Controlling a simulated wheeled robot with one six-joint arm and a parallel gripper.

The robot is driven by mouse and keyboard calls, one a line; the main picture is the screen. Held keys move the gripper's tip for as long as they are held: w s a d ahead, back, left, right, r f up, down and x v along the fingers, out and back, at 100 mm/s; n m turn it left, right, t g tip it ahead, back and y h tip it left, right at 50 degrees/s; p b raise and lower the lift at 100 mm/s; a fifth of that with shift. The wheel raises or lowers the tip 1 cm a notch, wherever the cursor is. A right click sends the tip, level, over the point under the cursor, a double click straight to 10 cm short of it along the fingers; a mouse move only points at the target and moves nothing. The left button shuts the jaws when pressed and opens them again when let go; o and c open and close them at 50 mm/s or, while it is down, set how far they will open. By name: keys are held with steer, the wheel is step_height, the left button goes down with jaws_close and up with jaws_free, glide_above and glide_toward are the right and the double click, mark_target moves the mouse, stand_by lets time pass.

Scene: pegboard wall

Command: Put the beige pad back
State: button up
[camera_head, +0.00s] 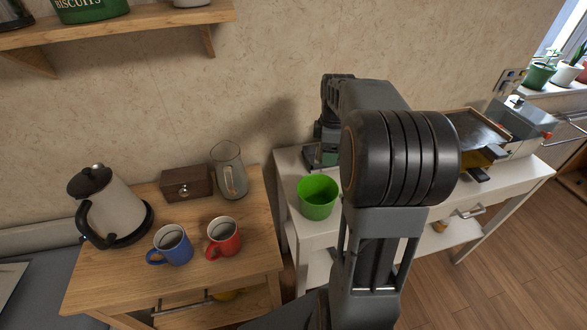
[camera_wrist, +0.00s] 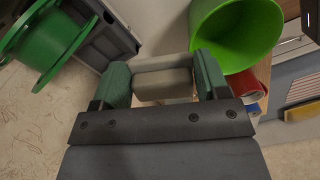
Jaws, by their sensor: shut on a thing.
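The beige pad (camera_wrist: 163,86) shows between the green fingers of my gripper (camera_wrist: 162,68) in the wrist view. The fingers are shut on it, one at each side. A pale grey-beige strip lies just beyond it; I cannot tell whether it is part of the same pad. In the head view my gripper (camera_head: 323,152) hangs low over the back left of the white table, behind the green cup, largely hidden by my arm. The pad cannot be made out there.
The green cup (camera_head: 318,197) stands on the white table (camera_head: 293,164), close to my gripper; it also shows in the wrist view (camera_wrist: 235,32). A green spool-like object (camera_wrist: 45,42) is at the wrist view's upper left. Mugs, a kettle and a jug stand on the wooden table (camera_head: 130,268).

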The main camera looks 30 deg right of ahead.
steer(key=w+a+f, duration=0.3)
steer(key=w, duration=0.3)
glide_above(296, 170)
steer(key=f, duration=0.5)
steer(key=shift+s+d, duration=0.15)
steer(key=shift+s, duration=0.05)
steer(key=shift+w+f, duration=0.25)
steer(key=shift+f, duration=0.2)
steer(key=shift+w+f+b, duration=0.15)
steer(key=shift+f+b, duration=0.2)
steer(key=shift+f, duration=1.25)
steer(key=shift+f, duration=0.2)
steer(key=o, duration=0.9)
steer(key=shift+r, duration=0.1)
